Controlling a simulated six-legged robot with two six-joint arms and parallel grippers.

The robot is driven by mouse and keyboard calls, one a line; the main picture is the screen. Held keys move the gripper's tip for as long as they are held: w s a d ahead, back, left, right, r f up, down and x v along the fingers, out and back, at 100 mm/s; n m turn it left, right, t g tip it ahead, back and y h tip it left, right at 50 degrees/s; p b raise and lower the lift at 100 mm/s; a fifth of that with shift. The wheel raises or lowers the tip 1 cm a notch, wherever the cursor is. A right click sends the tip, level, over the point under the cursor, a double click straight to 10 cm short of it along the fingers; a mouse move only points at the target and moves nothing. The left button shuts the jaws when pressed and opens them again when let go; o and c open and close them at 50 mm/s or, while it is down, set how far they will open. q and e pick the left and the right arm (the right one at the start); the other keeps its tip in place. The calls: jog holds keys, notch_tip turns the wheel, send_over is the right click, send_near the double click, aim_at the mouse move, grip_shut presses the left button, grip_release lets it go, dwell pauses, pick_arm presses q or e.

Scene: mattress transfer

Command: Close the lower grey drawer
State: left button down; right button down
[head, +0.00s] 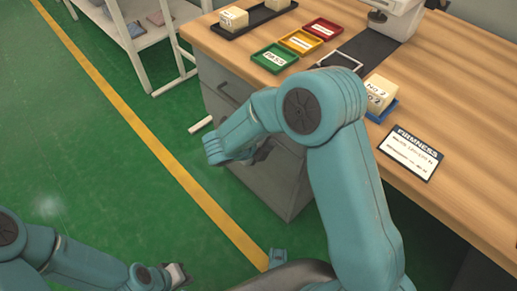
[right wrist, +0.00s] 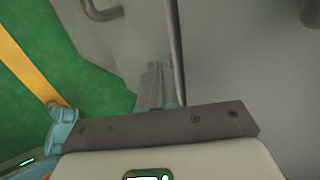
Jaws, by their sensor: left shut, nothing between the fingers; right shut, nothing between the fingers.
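The grey drawer unit (head: 214,98) stands under the left end of the wooden desk. Its lower drawer (head: 268,187) is partly covered by my right arm in the head view, and I cannot tell how far it stands out. My right gripper (head: 262,152) is at the drawer front, mostly hidden behind my wrist. In the right wrist view its shut fingers (right wrist: 158,82) are beside a long grey bar handle (right wrist: 177,45), with grey panels around; contact is unclear. My left gripper (head: 179,273) is shut and empty, low over the green floor, away from the drawers.
The wooden desk top (head: 440,125) carries green (head: 274,58), yellow (head: 301,41) and red (head: 324,28) trays, foam blocks and a firmness card (head: 411,153). A white shelf (head: 150,50) stands at the upper left. The green floor left of the drawers is open, with a yellow line (head: 150,146).

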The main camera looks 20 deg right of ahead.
pick_arm(q)
jog(key=shift+r, duration=0.1)
pick_arm(e)
jog(key=shift+w+d+r, duration=0.1)
jog(key=shift+d, duration=0.4)
pick_arm(q)
jog(key=shift+r, duration=0.1)
pick_arm(e)
jog(key=shift+r, duration=0.1)
